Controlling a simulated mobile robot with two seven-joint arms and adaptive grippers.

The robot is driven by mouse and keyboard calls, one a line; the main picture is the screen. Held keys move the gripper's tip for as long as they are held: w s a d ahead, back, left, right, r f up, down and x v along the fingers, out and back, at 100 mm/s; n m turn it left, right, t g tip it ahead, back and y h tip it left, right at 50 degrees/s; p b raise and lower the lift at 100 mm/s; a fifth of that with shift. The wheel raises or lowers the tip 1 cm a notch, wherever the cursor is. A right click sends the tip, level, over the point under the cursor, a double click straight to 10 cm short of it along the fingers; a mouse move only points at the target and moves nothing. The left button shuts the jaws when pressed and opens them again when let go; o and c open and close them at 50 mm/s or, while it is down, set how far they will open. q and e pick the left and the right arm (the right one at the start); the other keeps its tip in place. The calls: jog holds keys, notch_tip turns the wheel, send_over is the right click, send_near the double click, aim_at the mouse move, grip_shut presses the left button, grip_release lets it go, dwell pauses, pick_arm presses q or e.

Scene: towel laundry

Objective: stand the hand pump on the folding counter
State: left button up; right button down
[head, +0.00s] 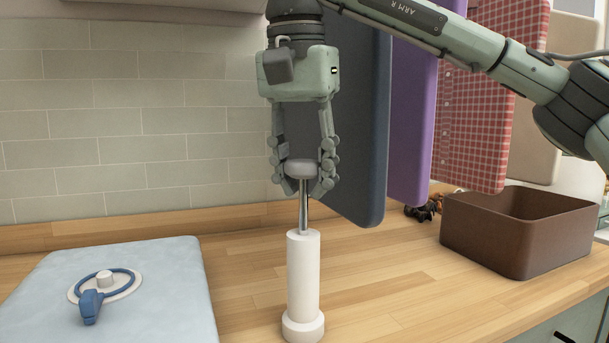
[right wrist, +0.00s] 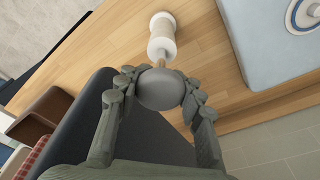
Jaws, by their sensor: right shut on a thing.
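The hand pump (head: 303,275) has a white cylinder with a wider foot, a thin metal rod and a grey rounded knob on top. My right gripper (head: 303,180) points down and is shut on the knob, with a finger on each side. The pump hangs or stands upright below it, over the wooden folding counter (head: 400,265). I cannot tell whether its foot touches the wood. In the right wrist view the knob sits between the fingertips (right wrist: 160,88), with the white cylinder (right wrist: 162,40) beyond. My left gripper is not in view.
A pale blue flat bag (head: 150,270) with a white valve and blue cap lies left of the pump. A brown open box (head: 515,230) stands at the right. Dark, purple (head: 412,130) and red-checked (head: 480,110) towels hang behind the gripper. Counter between pump and box is clear.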

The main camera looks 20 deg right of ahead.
jog(key=c, duration=1)
grip_release()
jog(key=r, duration=0.4)
jog(key=s+r, duration=0.1)
jog(key=r, duration=0.3)
jog(key=a+r, duration=0.1)
jog(key=r, duration=0.3)
jog(key=shift+s+a+r, duration=0.1)
jog(key=shift+s, duration=0.15)
